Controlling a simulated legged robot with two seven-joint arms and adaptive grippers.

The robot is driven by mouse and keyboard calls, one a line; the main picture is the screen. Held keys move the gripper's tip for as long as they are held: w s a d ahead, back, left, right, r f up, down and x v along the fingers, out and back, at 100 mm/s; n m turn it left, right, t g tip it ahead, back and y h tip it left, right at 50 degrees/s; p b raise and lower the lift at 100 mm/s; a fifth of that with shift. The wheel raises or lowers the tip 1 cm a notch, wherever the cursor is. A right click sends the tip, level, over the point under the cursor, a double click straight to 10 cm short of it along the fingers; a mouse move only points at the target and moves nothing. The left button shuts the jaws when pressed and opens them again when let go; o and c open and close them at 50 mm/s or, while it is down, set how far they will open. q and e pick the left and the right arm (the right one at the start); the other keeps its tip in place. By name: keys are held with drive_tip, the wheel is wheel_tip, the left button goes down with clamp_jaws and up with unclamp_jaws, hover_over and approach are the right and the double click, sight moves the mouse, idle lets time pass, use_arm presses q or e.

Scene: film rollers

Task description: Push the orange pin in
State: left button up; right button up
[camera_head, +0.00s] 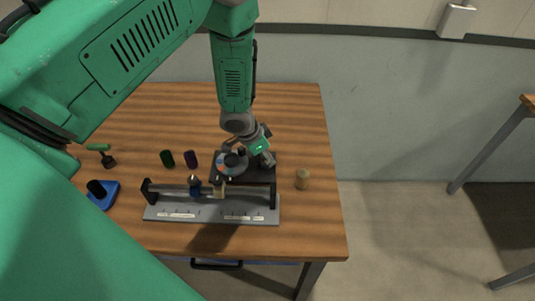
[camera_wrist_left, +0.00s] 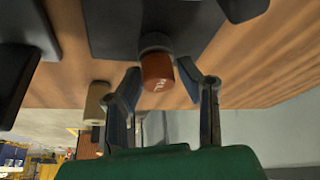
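The orange pin (camera_wrist_left: 157,71) shows in the left wrist view as a short orange-brown cap with white lettering, on a grey collar under a dark block (camera_wrist_left: 185,25). My left gripper (camera_wrist_left: 160,78) is open, with its two fingertips on either side of the cap. I cannot tell whether either tip touches it. In the head view my left gripper (camera_head: 262,153) is at the right rear of the dark stand that carries a coloured disc (camera_head: 232,163). The pin cannot be made out there. My right gripper is not in view.
A grey-based roller fixture (camera_head: 210,209) stands at the table's front. A blue holder (camera_head: 103,194) and green-handled tool (camera_head: 103,153) are left. The table's right edge is near.

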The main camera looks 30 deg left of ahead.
use_arm(q)
drive_tip(key=shift+o, duration=0.2)
drive_tip(key=shift+a+r, duration=0.1)
drive_tip(key=shift+r, duration=0.15)
drive_tip(key=v, duration=1.1)
drive_tip(key=shift+s, duration=0.15)
drive_tip(key=shift+a+r, duration=0.1)
